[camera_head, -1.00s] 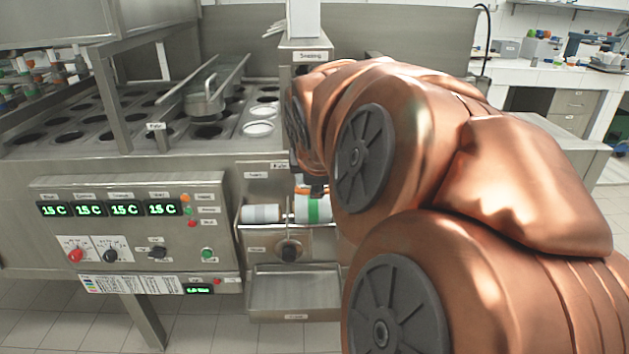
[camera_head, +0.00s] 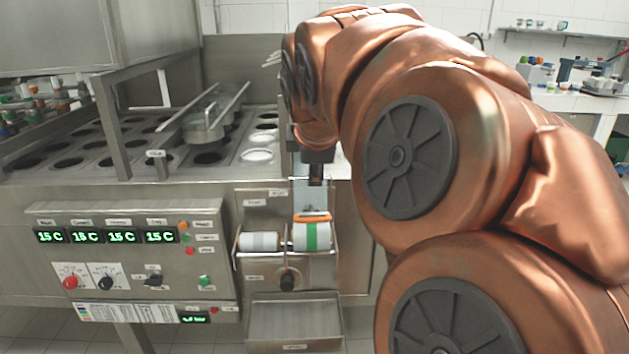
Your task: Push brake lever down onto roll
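The roll (camera_head: 311,238) is white with a green stripe and sits at the right of a metal holder, below the filler's work surface. The orange brake lever (camera_head: 312,217) lies across the top of this roll and appears to touch it. My gripper (camera_head: 316,182) is a small dark shape pointing down above the lever, with a visible gap between its tip and the lever. Its fingers are too small and dark to tell whether they are open or shut. I see nothing held in it.
A second, greyish roll (camera_head: 259,241) sits to the left in the same holder. A dark knob (camera_head: 287,282) and a metal tray (camera_head: 294,321) are below. The control panel (camera_head: 130,255) is at the left. My copper arm fills the right side.

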